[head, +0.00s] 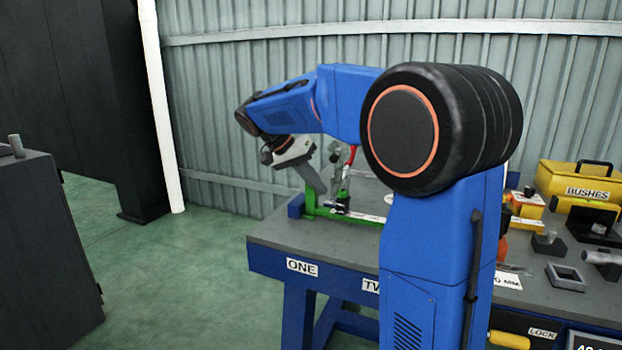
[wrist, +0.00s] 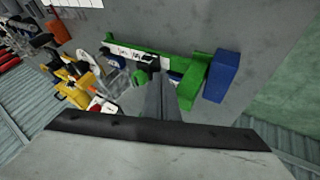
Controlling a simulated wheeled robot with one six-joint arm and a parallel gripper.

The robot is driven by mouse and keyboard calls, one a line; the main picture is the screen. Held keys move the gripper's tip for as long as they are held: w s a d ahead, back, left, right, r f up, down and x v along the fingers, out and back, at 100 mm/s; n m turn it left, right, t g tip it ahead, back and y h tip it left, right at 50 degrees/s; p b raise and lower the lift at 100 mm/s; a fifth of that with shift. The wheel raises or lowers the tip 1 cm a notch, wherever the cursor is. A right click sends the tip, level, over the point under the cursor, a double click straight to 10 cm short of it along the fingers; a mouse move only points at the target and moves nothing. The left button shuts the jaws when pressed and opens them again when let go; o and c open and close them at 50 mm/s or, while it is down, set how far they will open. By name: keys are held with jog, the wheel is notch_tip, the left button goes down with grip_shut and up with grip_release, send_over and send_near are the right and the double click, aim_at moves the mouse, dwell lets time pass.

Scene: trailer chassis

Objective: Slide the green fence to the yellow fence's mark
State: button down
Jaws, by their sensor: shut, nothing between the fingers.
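A green rail with an upright end piece, which looks like the green fence (head: 310,203), stands at the left end of the bench. In the wrist view the green piece (wrist: 188,88) runs along a long green bar with a white strip (wrist: 125,52). My gripper (head: 322,188) is shut and empty, pointing down close beside the green end piece; in the wrist view its fingers (wrist: 160,88) overlap the bar's near side. I cannot tell whether they touch it. I cannot make out the yellow fence or its mark for certain; yellow parts (wrist: 75,85) lie farther left in the wrist view.
A blue block (wrist: 221,77) sits just beyond the green end piece, by the bench's left edge. A red-handled part (head: 352,155) stands behind the rail. A yellow BUSHES box (head: 588,188) and metal blocks are at the right.

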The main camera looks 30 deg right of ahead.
aim_at(340, 197)
jog(key=shift+x, duration=2.25)
jog(key=shift+s+d, duration=0.1)
jog(key=shift+s+d, duration=0.55)
jog(key=shift+s, duration=0.2)
jog(key=shift+s+d, duration=0.6)
jog(key=shift+s, duration=0.15)
jog(key=shift+r, duration=0.1)
